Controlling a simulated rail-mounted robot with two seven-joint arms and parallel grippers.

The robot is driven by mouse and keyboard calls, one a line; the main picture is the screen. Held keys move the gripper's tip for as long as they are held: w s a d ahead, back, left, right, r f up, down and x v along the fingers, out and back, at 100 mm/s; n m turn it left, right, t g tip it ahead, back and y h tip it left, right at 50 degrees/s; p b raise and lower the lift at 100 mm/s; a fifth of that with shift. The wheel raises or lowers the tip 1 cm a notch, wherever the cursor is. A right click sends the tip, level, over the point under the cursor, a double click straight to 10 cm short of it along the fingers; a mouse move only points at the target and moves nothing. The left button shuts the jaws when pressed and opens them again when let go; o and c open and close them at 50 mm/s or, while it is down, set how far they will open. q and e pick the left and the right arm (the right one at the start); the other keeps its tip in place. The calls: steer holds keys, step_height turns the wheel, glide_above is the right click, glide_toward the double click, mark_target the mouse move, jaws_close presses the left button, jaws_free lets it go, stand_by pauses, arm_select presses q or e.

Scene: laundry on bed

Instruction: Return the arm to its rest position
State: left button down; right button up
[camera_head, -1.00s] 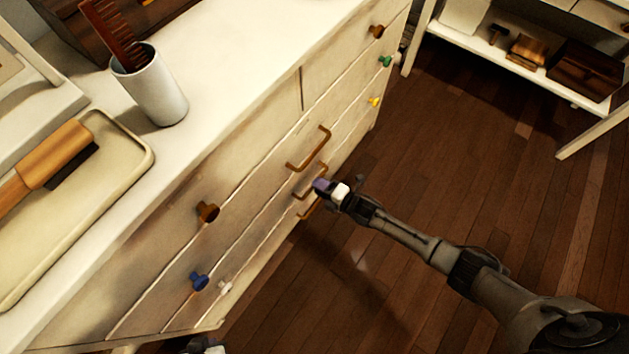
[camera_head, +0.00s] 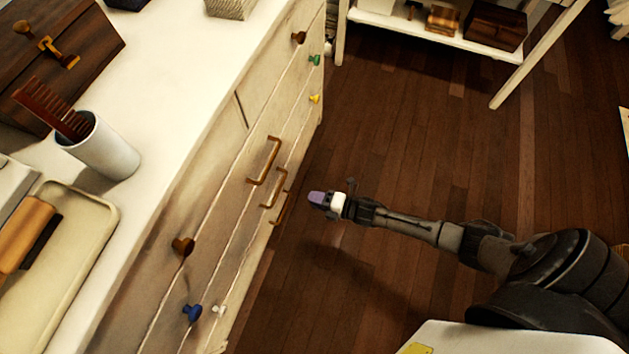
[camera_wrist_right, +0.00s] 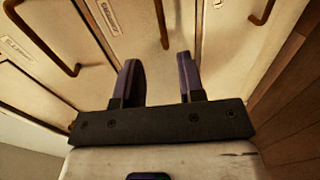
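My right arm (camera_head: 415,228) reaches in from the right in the head view. My right gripper (camera_head: 317,199) is in front of the dresser (camera_head: 215,180), apart from its bronze handles (camera_head: 266,163). In the right wrist view the two purple fingers of the right gripper (camera_wrist_right: 160,78) stand apart with nothing between them, facing the drawer fronts. A handle (camera_wrist_right: 163,25) shows beyond the gap between the fingers. My left gripper is not in the head view.
On the dresser top are a white cup (camera_head: 103,150) with a brown comb, a wooden box (camera_head: 60,55) and a cream tray (camera_head: 75,245) with a brush. A white shelf (camera_head: 420,32) stands at the back. The wooden floor (camera_head: 430,130) between is clear.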

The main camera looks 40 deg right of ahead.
stand_by(0.4)
steer(key=d+f+m+g+h, duration=0.3)
steer(key=d+f+m+h, duration=0.15)
steer(key=m, duration=0.35)
steer(key=s+a+r+m+g+h+p, duration=0.15)
steer(key=s+r+m+p, duration=0.25)
steer(key=r, duration=0.7)
steer(key=s+a+r+m+g+h+p, duration=0.15)
steer(key=s+r+m+p, duration=0.3)
steer(key=r, duration=0.75)
steer(key=s+a+r+m+g+h+p, duration=0.1)
steer(key=s+a+r+m+g+p, duration=0.2)
steer(key=r, duration=0.8)
steer(key=s+r+m+g+p, duration=0.1)
steer(key=s+r+m+p, duration=0.3)
steer(key=s+p, duration=0.55)
step_height(320, 180, up, 37)
steer(key=n+p, duration=0.1)
steer(key=p, duration=3.4)
steer(key=shift+a+r+y, duration=0.15)
steer(key=shift+a+y, duration=0.15)
steer(key=shift+y, duration=0.15)
